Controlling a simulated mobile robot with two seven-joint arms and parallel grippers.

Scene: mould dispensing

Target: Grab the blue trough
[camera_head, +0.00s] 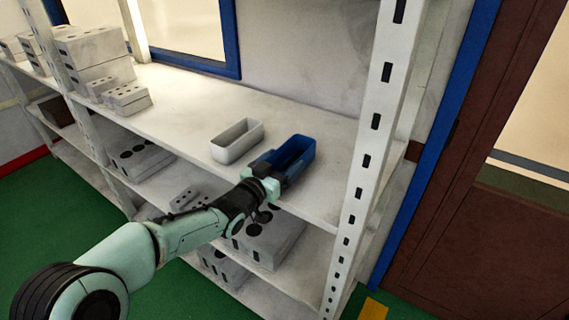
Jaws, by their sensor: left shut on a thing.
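The blue trough (294,153) is an open, narrow, dark blue box on the top shelf, near its front edge at the right. My left arm comes in from the lower left. My left gripper (268,172) is at the trough's near left end and is shut on it. The fingers partly hide that end. I cannot tell whether the trough is clear of the shelf. My right gripper is not in view.
A white trough (236,141) stands just left of the blue one on the shelf (185,108). A perforated white upright (366,165) rises close on the right. Stacked white blocks (92,52) are at the far left. The shelf's middle is clear.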

